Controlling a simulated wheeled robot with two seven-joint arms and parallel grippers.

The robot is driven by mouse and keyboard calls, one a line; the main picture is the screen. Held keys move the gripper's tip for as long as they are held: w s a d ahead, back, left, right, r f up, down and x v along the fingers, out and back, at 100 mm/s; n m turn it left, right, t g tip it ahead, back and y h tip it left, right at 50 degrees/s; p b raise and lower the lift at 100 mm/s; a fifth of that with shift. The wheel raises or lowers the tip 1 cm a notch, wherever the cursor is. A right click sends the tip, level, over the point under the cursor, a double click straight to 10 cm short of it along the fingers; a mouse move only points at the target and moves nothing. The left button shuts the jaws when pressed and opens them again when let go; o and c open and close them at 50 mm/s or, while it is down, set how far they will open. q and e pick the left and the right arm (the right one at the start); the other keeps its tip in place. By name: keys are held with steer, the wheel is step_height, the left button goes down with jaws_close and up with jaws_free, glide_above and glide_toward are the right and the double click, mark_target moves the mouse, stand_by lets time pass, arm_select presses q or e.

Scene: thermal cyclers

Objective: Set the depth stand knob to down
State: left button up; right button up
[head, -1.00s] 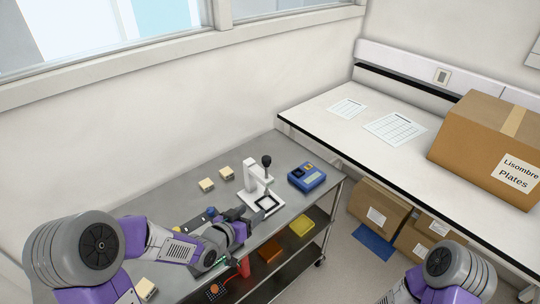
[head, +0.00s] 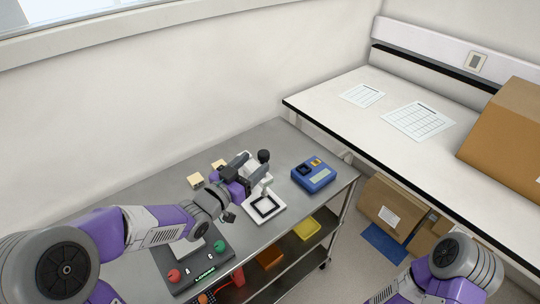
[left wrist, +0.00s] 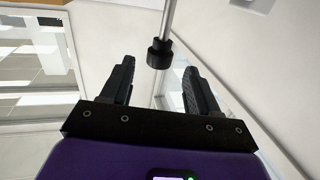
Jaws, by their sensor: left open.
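The white depth stand (head: 265,206) stands on the grey metal bench, with a square black frame on its base and a dark round knob (head: 264,156) at its top. My left gripper (head: 252,166) is beside the upper part of the stand, partly hiding its column. In the left wrist view, a black cylindrical piece (left wrist: 159,54) on a thin metal rod shows between and beyond the two open, empty fingers (left wrist: 157,82). I cannot tell whether it touches either finger. My right gripper is out of view; only part of that arm shows.
A blue device (head: 313,176) sits right of the stand. Small beige blocks (head: 195,180) lie behind my left arm. A dark panel with red and green knobs (head: 198,262) is in front. A lower shelf holds a yellow tray (head: 307,228).

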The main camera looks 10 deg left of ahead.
mark_target(267, 152)
arm_select(q)
steer(key=shift+w+d, duration=0.3)
steer(key=shift+w, duration=0.2)
steer(key=x, duration=0.6)
steer(key=shift+w, duration=0.15)
jaws_close()
